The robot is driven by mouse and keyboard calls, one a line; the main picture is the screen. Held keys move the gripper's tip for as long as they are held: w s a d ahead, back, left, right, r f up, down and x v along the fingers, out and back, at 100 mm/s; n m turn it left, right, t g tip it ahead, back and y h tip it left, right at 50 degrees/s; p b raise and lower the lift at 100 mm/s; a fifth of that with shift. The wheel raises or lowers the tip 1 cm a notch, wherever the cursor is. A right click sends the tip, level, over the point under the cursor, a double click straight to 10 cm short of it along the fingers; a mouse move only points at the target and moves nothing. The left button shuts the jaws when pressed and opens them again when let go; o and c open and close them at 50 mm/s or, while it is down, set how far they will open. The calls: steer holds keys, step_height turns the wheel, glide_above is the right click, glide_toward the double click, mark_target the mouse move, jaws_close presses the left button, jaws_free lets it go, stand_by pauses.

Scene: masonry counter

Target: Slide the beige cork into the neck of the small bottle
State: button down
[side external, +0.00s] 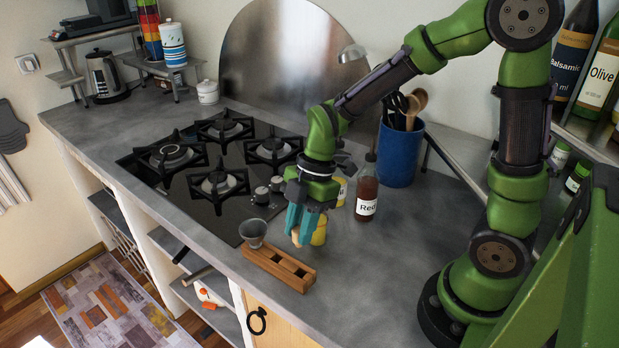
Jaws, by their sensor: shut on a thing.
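My gripper (299,232) points down over the counter, its teal fingers shut on a small beige piece, which looks like the cork (296,238). The fingers cover most of it. A small bottle (367,192) with dark red contents and a white "Red" label stands upright to the right of and behind my gripper. Its neck rises in front of the blue crock, and the cork is well apart from it. A yellow item (319,232) stands just right of the fingertips, partly hidden by them. I cannot tell whether they touch.
A wooden block with holes (279,270) lies near the counter's front edge, with a grey metal cup (252,233) at its left end. A gas hob (215,165) is to the left. A blue utensil crock (398,155) stands behind the bottle. The counter right of the block is clear.

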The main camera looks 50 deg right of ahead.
steer(key=w+d+r+m+t, duration=0.1)
steer(key=d+r+m, duration=0.3)
steer(key=d+r, duration=0.5)
step_height(320, 180, up, 2)
steer(key=shift+w+d+r, duration=0.1)
steer(key=shift+w+d, duration=0.15)
steer(key=shift+w, duration=0.45)
steer(key=shift+f, duration=2.95)
steer(key=shift+f, duration=1.35)
steer(key=c, duration=0.8)
jaws_free()
steer(key=shift+c, duration=0.2)
